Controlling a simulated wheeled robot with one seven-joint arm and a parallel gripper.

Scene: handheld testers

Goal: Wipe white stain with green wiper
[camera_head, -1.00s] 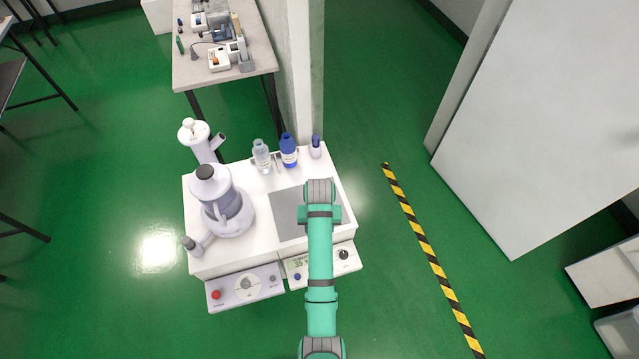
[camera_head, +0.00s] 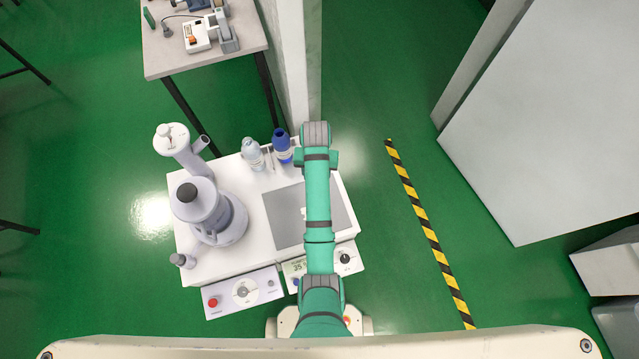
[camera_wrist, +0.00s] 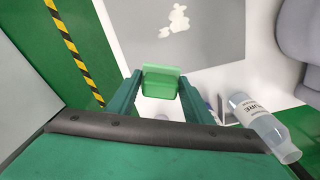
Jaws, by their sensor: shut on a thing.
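A green wiper (camera_wrist: 161,78) shows in the wrist view between the two fingers of my gripper (camera_wrist: 160,88), which is shut on it. A white stain (camera_wrist: 176,20) lies on the grey panel (camera_wrist: 218,45) near the top of that view, apart from the wiper. In the head view the grey panel (camera_head: 283,222) is set in the white bench top, and a small part of the stain (camera_head: 303,212) shows beside my arm. My gripper and the wiper are hidden under the arm in the head view.
A clear bottle (camera_head: 253,154) and a blue-capped bottle (camera_head: 282,147) stand at the back of the white bench (camera_head: 250,180). A grey-white apparatus (camera_head: 208,210) stands at its left. Control boxes (camera_head: 243,291) sit at the front. Striped tape (camera_head: 425,225) runs on the floor at right.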

